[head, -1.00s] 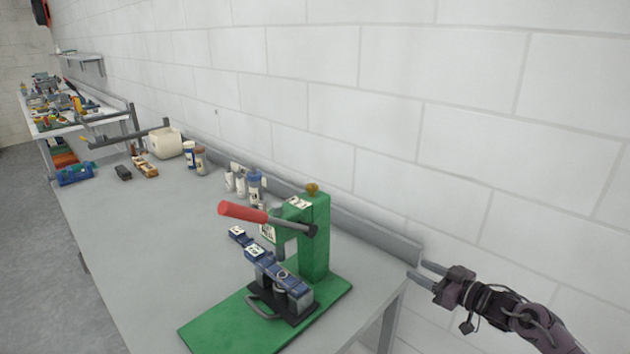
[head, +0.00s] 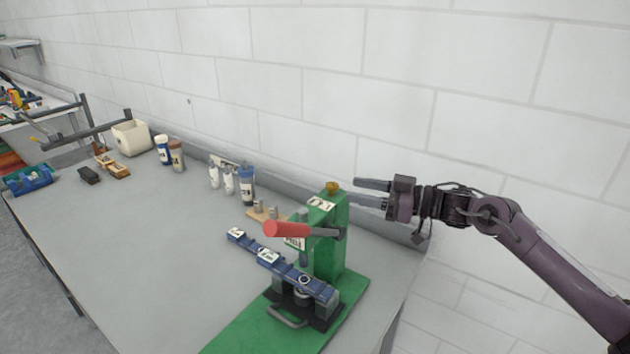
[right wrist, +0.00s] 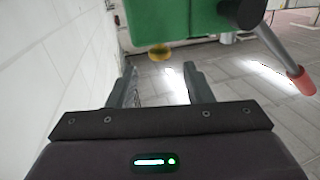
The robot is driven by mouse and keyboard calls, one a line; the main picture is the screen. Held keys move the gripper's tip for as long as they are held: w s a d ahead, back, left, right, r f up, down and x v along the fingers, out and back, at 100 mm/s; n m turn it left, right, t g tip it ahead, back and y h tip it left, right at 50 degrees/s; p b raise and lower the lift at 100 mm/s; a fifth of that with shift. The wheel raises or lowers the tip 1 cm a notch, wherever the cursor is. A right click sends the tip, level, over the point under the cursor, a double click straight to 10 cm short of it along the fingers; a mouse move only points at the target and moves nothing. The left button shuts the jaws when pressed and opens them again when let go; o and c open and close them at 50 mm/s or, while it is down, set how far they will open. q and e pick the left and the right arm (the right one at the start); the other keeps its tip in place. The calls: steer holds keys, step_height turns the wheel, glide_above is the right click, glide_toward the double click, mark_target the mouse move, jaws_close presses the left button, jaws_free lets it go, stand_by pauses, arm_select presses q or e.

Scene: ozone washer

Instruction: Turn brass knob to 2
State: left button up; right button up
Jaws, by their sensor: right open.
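The brass knob (head: 332,187) sits on top of the green press (head: 331,245), next to a small white label plate (head: 320,204) whose marks are too small to read. In the right wrist view the knob (right wrist: 159,52) appears beyond the fingertips, roughly midway between them. My right gripper (head: 372,192) is open and empty, just right of the knob and near its height, with fingers pointing left toward it. It shows in the right wrist view (right wrist: 158,78) with both fingers apart. My left gripper is not in view.
The press has a red-handled lever (head: 287,230) reaching left and a blue slide bar (head: 282,268) below. Several bottles (head: 246,186) stand behind it on the grey table (head: 185,260). The white wall (head: 400,120) is close behind the gripper.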

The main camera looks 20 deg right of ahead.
mark_target(332, 184)
steer(key=p+x, duration=0.2)
steer(key=x, duration=0.3)
steer(key=shift+w+a+r, duration=0.15)
steer(key=shift+w+r, duration=0.05)
steer(key=shift+w, duration=0.05)
steer(key=shift+w+a+f+p, duration=0.1)
steer(key=shift+w+a+p, duration=0.2)
steer(key=shift+w+a, duration=0.15)
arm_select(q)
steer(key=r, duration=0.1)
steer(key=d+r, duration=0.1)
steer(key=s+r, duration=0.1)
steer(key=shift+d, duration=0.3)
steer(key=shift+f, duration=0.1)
arm_select(e)
steer(key=shift+c, duration=0.4)
